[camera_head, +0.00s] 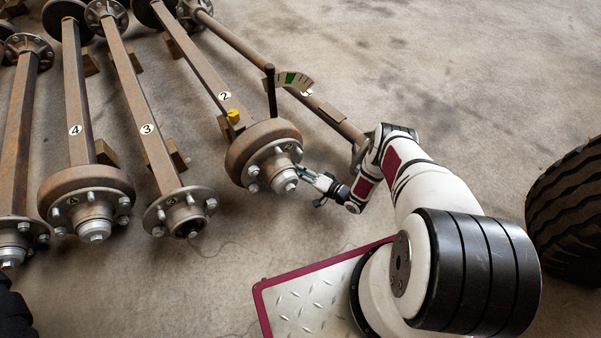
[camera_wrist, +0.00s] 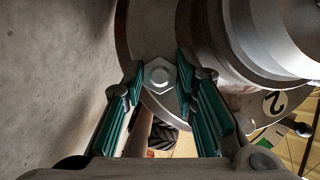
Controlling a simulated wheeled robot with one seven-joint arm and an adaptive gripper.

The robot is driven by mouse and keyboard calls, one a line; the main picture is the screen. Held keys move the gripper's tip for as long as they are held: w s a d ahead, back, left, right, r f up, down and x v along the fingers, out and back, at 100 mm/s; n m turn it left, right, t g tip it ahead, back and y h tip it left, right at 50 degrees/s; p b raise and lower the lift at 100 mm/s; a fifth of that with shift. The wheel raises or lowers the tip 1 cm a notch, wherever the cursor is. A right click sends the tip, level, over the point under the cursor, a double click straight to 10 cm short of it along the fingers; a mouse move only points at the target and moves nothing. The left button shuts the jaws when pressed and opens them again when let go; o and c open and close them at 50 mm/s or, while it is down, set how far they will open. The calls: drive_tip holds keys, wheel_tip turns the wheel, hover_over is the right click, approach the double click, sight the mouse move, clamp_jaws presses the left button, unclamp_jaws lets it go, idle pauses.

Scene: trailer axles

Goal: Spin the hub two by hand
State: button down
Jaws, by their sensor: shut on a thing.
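Hub two (camera_head: 262,139) is the rusty drum with a silver centre cap (camera_head: 286,181) on the near end of the axle marked 2 (camera_head: 225,96). My gripper (camera_head: 303,172) reaches it from the right. In the wrist view my gripper (camera_wrist: 158,77) has its green-padded fingers on either side of a hex wheel nut (camera_wrist: 160,72) on the hub's flange (camera_wrist: 142,35), shut on it. The large round centre of the hub (camera_wrist: 275,40) fills the upper right there. The contact is too small to judge in the head view.
Axles 3 (camera_head: 147,129) and 4 (camera_head: 75,130) lie left. A tyre (camera_head: 568,210) stands right.

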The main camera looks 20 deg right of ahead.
drive_tip(key=c, duration=1.6)
unclamp_jaws()
drive_tip(key=shift+o, duration=0.2)
drive_tip(key=shift+d, duration=0.1)
drive_tip(key=v, duration=1.2)
drive_tip(key=shift+f, duration=0.1)
drive_tip(key=shift+s, duration=0.1)
